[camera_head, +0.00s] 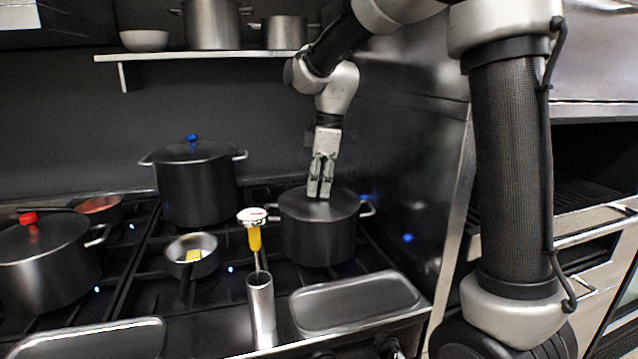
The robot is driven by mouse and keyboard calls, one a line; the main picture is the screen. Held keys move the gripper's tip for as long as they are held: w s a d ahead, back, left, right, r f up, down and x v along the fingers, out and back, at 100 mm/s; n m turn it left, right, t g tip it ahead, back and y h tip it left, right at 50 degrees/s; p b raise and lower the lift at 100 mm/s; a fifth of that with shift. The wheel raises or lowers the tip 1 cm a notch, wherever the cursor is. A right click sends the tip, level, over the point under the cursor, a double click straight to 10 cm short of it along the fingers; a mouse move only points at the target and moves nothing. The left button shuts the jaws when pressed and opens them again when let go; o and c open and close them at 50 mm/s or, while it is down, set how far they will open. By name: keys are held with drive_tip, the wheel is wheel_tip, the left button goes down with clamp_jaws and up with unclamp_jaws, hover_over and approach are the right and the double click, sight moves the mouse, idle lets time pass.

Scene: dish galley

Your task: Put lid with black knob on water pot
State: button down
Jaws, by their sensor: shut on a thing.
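The water pot (318,240) is a dark pot with side handles on the right part of the stove. A dark round lid (342,205) covers its top and looks level, with its edge at the pot's rim. I cannot tell whether a small gap is left between them. My gripper (320,192) points straight down at the lid's middle and is shut on it there. The black knob is hidden between my fingers.
A tall pot (195,185) with a blue-knobbed lid and a pot (45,265) with a red-knobbed lid stand to the left. A small saucepan (193,255) and a metal holder (261,310) with a yellow-necked utensil are nearby. A tray (355,303) lies in front.

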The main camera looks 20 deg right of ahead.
idle(0.3)
drive_tip(key=c, duration=0.6)
unclamp_jaws()
drive_tip(key=shift+o, duration=0.2)
drive_tip(key=shift+r, duration=3.5)
